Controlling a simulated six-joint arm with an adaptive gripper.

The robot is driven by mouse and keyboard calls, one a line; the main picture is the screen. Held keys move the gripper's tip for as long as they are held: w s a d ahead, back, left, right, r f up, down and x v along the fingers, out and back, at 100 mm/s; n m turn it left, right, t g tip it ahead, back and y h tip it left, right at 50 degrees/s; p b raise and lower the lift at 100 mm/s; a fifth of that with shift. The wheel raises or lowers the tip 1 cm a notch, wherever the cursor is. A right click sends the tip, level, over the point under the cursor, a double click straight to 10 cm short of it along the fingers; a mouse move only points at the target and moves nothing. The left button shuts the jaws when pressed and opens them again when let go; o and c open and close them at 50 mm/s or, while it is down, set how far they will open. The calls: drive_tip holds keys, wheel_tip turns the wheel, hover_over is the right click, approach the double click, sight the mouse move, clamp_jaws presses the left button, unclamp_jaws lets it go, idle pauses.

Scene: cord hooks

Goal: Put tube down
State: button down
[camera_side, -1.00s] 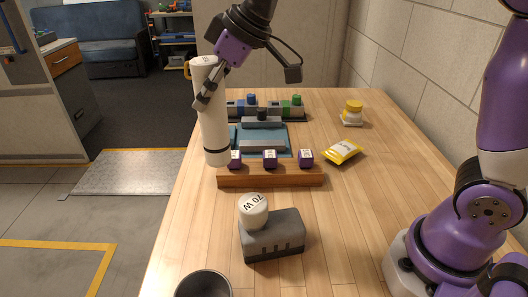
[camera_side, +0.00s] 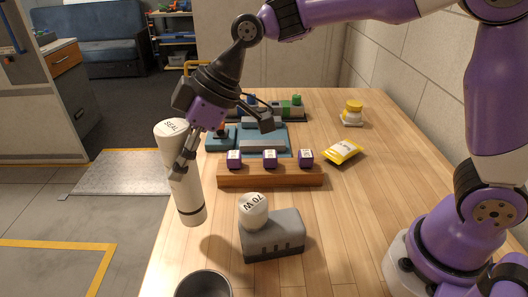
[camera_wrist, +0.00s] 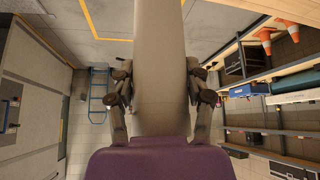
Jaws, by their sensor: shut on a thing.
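The tube (camera_side: 186,190) is white with a dark band near its lower end and the word SEAL on its top face. It stands nearly upright, tilted a little, at the left edge of the table in the side view. My gripper (camera_side: 187,155) is shut on its upper part. In the wrist view the tube (camera_wrist: 158,60) runs up between the two fingers of my gripper (camera_wrist: 159,100). I cannot tell whether the tube's lower end hangs over the table or beyond its edge.
A dark cup (camera_side: 206,284) is at the front. A wooden rack (camera_side: 270,175) holds purple cubes behind. The table's right middle is clear.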

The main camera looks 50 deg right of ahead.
drive_tip(key=shift+w+d+f, duration=0.1)
drive_tip(key=shift+w+f, duration=0.1)
drive_tip(key=shift+f, duration=0.6)
drive_tip(key=shift+w+d+f, duration=0.15)
drive_tip(key=shift+w+f, duration=0.05)
drive_tip(key=shift+f, duration=0.6)
drive_tip(key=shift+w+d+f, duration=0.1)
drive_tip(key=shift+w+f, duration=0.1)
drive_tip(key=shift+f, duration=0.6)
drive_tip(key=shift+c, duration=1.1)
unclamp_jaws()
drive_tip(key=shift+f, duration=0.15)
